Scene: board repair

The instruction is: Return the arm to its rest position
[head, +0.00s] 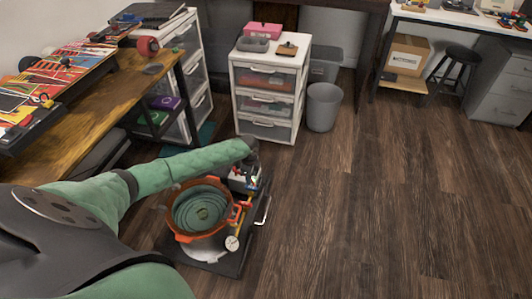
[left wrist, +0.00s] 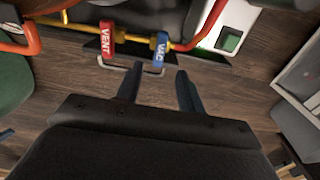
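My left arm reaches in from the left in the head view, and its gripper (head: 250,145) is above the far end of a cart with a pot on it. In the left wrist view the two dark fingers of my left gripper (left wrist: 158,90) are apart with nothing between them. Beyond the fingertips are a red handle marked VENT (left wrist: 107,40) and a blue handle marked VAC (left wrist: 160,48), and neither is held. My right gripper is not in view.
The cart carries an orange-rimmed pot (head: 202,212), a gauge (head: 232,243) and a metal handle (head: 264,210). A white drawer unit (head: 267,105) and grey bin (head: 323,107) stand beyond. A wooden bench (head: 85,115) is at left. The floor (head: 400,200) at right is clear.

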